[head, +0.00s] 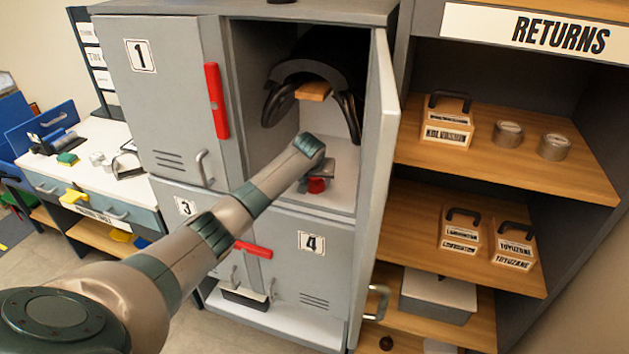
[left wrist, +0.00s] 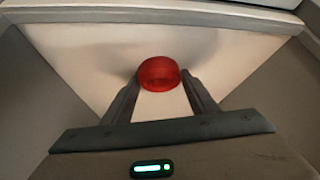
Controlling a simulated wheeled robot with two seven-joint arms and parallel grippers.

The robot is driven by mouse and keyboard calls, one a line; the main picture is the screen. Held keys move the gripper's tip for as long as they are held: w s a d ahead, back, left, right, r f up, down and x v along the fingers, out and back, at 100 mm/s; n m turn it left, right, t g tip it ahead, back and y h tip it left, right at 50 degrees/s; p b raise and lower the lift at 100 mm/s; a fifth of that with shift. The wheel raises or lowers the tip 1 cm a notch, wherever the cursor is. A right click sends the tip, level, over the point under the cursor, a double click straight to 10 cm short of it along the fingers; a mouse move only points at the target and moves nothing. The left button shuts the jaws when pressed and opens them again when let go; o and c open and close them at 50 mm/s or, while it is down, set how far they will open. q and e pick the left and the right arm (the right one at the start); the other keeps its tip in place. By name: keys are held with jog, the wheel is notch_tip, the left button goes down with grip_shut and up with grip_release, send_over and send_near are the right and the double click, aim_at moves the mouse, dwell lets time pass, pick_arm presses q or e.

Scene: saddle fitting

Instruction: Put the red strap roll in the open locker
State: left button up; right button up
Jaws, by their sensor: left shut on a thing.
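The open locker (head: 338,178) is the upper right compartment of the grey locker block, with its door (head: 380,120) swung out to the right. My left arm reaches into it from the lower left. The red strap roll (head: 316,185) is low inside the compartment, at or just above its pale floor. My left gripper (head: 318,180) is shut on the roll; in the left wrist view its two fingers (left wrist: 161,84) flank the red roll (left wrist: 158,73). Whether the roll touches the floor I cannot tell. My right gripper is not in view.
A black saddle (head: 310,75) hangs in the upper part of the open locker, above my gripper. Locker doors 1 (head: 165,95), 3 and 4 are shut. The returns shelf (head: 500,150) with boxes and tins stands right. A workbench (head: 95,160) stands left.

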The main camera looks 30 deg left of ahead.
pick_arm(q)
jog(key=o, duration=1.1)
jog(key=shift+o, duration=0.2)
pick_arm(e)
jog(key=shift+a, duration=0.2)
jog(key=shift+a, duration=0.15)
pick_arm(q)
jog(key=shift+s+r, duration=0.1)
jog(key=shift+r, duration=0.1)
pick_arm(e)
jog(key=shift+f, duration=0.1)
pick_arm(q)
jog(key=b+v, duration=0.3)
jog(key=v, duration=0.9)
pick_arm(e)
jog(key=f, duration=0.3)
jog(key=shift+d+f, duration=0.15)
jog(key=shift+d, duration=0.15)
pick_arm(q)
jog(key=shift+f, duration=0.1)
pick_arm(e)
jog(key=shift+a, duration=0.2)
